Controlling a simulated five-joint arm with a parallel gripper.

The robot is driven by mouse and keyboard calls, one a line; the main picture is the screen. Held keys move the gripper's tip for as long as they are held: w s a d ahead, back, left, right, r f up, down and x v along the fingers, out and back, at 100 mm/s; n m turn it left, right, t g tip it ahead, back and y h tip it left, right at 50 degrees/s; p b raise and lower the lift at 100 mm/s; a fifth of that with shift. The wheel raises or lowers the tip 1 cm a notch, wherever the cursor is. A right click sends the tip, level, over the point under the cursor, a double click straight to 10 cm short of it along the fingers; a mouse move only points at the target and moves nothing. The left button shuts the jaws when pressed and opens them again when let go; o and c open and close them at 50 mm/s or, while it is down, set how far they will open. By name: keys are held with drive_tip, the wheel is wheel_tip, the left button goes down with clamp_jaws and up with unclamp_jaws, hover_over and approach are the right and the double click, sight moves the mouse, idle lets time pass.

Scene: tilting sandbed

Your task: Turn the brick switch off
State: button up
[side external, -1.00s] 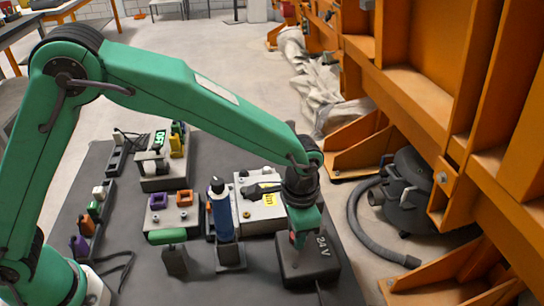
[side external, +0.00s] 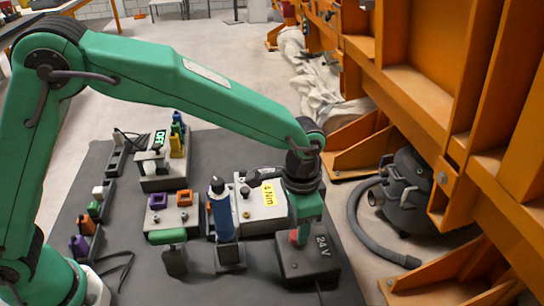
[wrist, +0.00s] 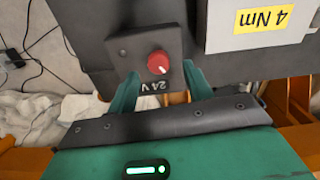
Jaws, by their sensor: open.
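The power brick (side external: 321,262) is a dark box marked "24 V" at the front right of the mat. It also shows in the wrist view (wrist: 125,40). Its red round knob (wrist: 157,62) has a small pale mark toward its lower right edge in the wrist view. In the side view the red knob (side external: 298,237) is partly covered by my fingers. My gripper (side external: 302,226) points down just above the knob. In the wrist view my two green fingers (wrist: 161,80) are apart, one on each side below the knob, with nothing held.
A grey box with a yellow "4 Nm" label (side external: 268,194) stands close behind the brick. A blue tool (side external: 222,214) stands upright in a holder to the left. A small display (side external: 160,139) reads "OFF" farther back. An orange steel frame (side external: 450,150) rises at right.

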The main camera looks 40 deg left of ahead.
sight(296, 233)
drive_tip(key=shift+r, duration=2.3)
